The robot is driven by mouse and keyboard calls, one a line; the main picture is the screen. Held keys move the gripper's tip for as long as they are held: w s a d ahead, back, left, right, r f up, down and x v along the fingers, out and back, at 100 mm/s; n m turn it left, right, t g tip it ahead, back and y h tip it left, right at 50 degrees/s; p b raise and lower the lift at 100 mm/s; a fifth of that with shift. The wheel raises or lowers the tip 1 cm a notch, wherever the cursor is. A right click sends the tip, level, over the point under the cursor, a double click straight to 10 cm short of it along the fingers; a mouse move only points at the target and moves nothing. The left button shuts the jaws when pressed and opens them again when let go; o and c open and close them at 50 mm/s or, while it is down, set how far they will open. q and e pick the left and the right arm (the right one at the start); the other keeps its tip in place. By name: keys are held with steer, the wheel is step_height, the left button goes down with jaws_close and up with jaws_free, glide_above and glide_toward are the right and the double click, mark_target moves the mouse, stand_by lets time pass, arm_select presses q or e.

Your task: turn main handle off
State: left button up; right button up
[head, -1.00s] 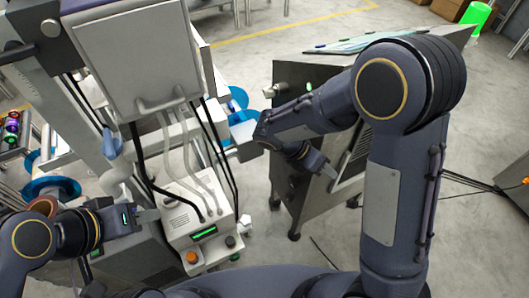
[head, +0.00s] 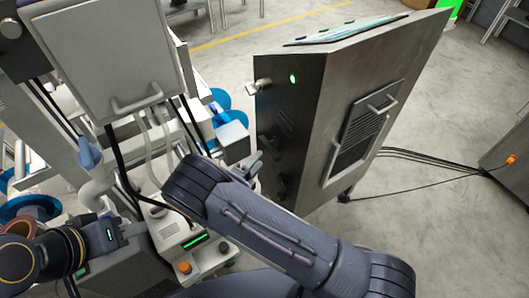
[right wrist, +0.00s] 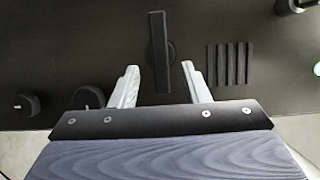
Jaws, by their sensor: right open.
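The main handle (right wrist: 158,52) is a black bar on a round base on a dark cabinet face (right wrist: 95,45). In the right wrist view it stands upright, close to vertical. My right gripper (right wrist: 160,76) is open, with one pale finger on each side of the handle's lower end. I cannot tell whether the fingers touch it. In the head view my right forearm reaches to the left face of the steel cabinet (head: 320,95), and the right gripper is mostly hidden behind it. My left gripper (head: 132,228) is low at left beside a machine; its fingers are unclear.
Black knobs (right wrist: 88,97) and a ribbed vent (right wrist: 230,64) flank the handle. A silver fitting (head: 259,87) projects from the cabinet's upper left edge. A projector-like machine (head: 105,65) with a control box (head: 180,235) stands at left. Cables (head: 430,160) lie on the floor at right.

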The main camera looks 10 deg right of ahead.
mark_target(267, 150)
steer(key=x, duration=0.5)
jaws_close()
